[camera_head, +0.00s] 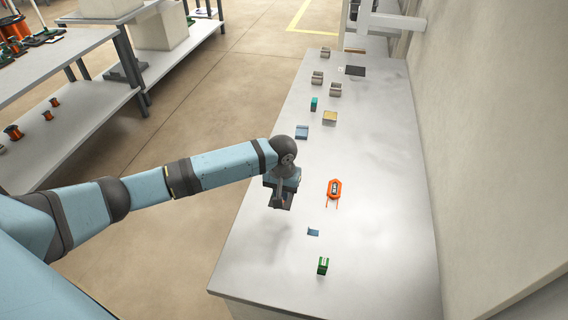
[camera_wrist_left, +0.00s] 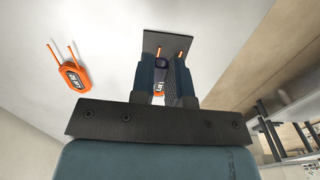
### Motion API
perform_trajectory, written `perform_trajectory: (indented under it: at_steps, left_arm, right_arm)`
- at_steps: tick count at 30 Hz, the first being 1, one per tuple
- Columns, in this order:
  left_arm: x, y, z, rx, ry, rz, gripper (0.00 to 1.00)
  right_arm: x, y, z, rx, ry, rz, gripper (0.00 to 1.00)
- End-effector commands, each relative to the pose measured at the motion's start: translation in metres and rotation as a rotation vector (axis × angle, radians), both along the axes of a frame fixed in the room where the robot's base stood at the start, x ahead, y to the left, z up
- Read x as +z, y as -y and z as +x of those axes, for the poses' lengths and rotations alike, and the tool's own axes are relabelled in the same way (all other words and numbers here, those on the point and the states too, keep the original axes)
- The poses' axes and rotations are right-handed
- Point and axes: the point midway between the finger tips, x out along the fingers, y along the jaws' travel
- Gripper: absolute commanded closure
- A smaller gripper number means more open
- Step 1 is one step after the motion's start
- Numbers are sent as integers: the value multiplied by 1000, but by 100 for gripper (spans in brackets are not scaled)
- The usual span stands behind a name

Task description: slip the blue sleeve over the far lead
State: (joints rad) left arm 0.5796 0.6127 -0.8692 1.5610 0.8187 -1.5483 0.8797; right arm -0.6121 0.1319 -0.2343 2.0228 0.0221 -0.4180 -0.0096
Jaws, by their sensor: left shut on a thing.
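My left gripper (camera_head: 282,202) is above the table, left of a loose orange coil (camera_head: 334,188). In the left wrist view its fingers (camera_wrist_left: 166,68) are shut on a small dark blue tube, which looks like the sleeve (camera_wrist_left: 161,62), seen nearly end-on. Behind the fingers is a dark plate (camera_wrist_left: 152,38) bearing another orange coil (camera_wrist_left: 158,88), mostly hidden. Its two orange leads (camera_wrist_left: 181,53) show past the fingertips. The sleeve lies in line with the left lead in this view; I cannot tell whether it is around it. My right gripper is not in view.
The loose coil also shows in the left wrist view (camera_wrist_left: 72,74). A small blue piece (camera_head: 313,232) and a green block (camera_head: 322,265) lie toward the near end. A blue block (camera_head: 302,131), a yellow box (camera_head: 330,118) and several grey pieces stand farther back. A wall (camera_head: 470,150) borders the right.

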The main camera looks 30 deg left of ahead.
Motion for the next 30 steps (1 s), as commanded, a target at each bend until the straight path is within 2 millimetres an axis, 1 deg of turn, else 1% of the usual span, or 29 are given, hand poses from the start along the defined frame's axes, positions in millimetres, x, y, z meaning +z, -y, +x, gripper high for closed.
perform_trajectory:
  at_steps: [2, 11, 15, 21, 25, 30]
  left_arm:
    - [-4, 0, -4, 1, -1, 2, 100]
    - [-23, 0, -5, 1, 2, 2, 100]
    - [-35, 0, -4, 1, 1, 3, 100]
    - [-53, -1, -5, 1, 1, 4, 100]
    - [-59, -1, -5, 1, 1, 4, 100]
    - [-59, 0, -5, 1, 0, 3, 100]
  right_arm:
    - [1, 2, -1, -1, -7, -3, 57]
    - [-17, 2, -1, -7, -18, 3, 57]
    - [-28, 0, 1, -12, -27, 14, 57]
    - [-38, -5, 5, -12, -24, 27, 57]
    - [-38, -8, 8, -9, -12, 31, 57]
    - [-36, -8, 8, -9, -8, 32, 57]
